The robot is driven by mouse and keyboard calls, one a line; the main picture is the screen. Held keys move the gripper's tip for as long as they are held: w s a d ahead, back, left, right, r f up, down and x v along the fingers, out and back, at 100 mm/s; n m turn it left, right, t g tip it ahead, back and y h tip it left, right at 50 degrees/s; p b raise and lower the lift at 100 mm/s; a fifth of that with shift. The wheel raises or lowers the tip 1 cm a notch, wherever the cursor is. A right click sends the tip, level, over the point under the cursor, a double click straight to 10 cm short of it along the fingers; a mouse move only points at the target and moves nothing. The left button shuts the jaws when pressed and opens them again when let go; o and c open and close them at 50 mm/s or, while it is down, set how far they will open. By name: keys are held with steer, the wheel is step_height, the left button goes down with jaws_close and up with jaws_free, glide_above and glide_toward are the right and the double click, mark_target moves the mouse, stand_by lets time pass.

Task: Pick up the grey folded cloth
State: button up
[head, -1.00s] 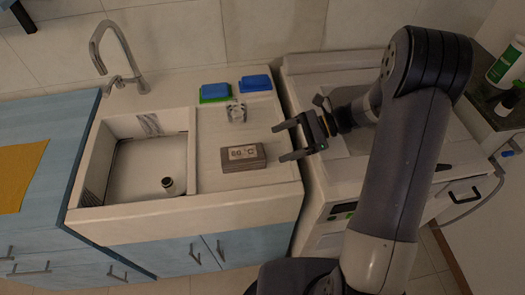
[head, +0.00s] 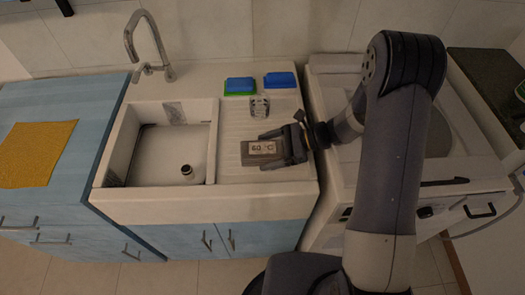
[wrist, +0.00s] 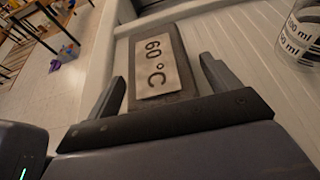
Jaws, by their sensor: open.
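The grey folded cloth (head: 245,154) looks like a flat grey block with a pale label reading "60 °C". It lies on the drainboard to the right of the sink basin. In the wrist view the cloth (wrist: 176,48) lies ahead of and between my fingers, its near end close to the palm. My gripper (head: 265,150) is open and reaches in from the right, with one finger along each long side of the cloth. In the wrist view my gripper (wrist: 162,68) shows a gap on the right side; contact on the left is unclear.
A clear measuring cup (head: 259,106) stands behind the cloth, with blue sponges (head: 280,79) farther back. A yellow cloth (head: 38,153) lies on the blue cabinet.

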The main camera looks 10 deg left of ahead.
steer(key=c, duration=1.1)
